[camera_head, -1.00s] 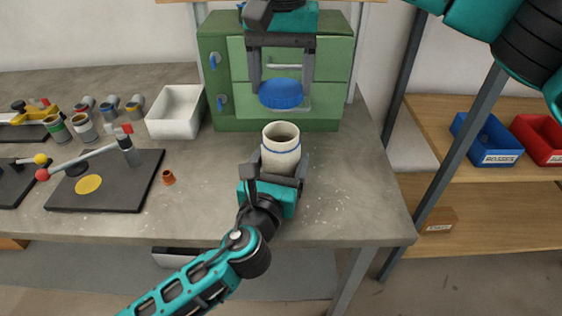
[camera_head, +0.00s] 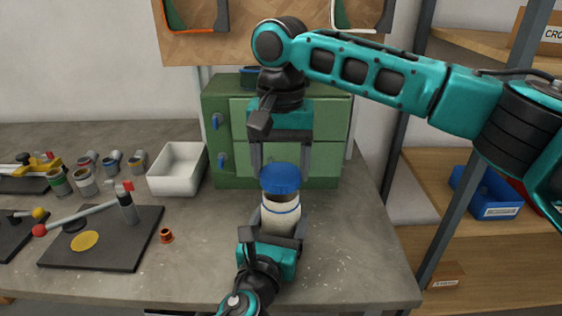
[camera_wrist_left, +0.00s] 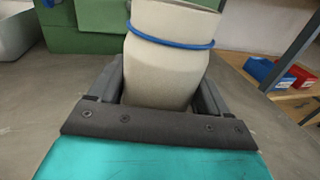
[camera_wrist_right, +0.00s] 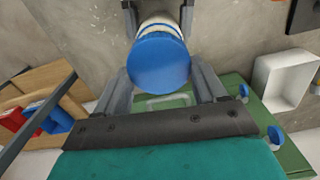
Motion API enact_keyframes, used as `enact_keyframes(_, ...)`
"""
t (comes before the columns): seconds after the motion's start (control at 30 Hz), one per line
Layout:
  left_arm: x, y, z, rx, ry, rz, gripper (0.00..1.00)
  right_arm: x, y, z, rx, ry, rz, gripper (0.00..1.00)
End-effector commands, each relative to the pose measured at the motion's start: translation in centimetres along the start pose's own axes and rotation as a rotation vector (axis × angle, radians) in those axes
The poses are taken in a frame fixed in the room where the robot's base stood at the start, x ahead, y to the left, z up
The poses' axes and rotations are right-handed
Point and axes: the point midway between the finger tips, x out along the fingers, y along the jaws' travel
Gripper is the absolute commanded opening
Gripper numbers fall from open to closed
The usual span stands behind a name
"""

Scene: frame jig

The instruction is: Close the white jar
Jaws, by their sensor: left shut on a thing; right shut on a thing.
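The white jar (camera_head: 281,217) stands upright with a thin blue ring round its neck. My right gripper (camera_head: 280,168) reaches from above, shut on the blue lid (camera_head: 280,180). The lid is over the jar's mouth and hides it. The right wrist view shows the lid (camera_wrist_right: 159,64) between the fingers with the jar behind it. I cannot tell whether lid and rim touch.
A green cabinet (camera_head: 228,140) stands behind the jar. A white bin (camera_head: 178,169) is left of it. The bench (camera_head: 350,245) is clear right of the jar.

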Motion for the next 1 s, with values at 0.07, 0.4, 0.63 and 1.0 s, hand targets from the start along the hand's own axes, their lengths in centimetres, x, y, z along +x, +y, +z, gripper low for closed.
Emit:
enact_keyframes(0.07, 0.0, 0.0, 0.0, 0.001, 0.001, 0.000, 0.23, 0.5, 0.0, 0.0, 0.001, 0.001, -0.001, 0.43)
enact_keyframes(0.4, 0.0, 0.0, -0.1, 0.001, 0.001, 0.000, 0.23, 0.6, 0.0, 0.0, 0.001, 0.002, -0.001, 0.43)
enact_keyframes(0.63, 0.0, 0.0, -0.1, 0.001, 0.001, 0.000, 0.23, 0.7, 0.0, 0.0, 0.001, 0.001, -0.001, 0.43)
enact_keyframes(1.0, 0.0, 0.0, 0.0, 0.001, 0.001, 0.000, 0.23, 2.3, 0.0, 0.0, 0.002, 0.001, -0.002, 0.43)
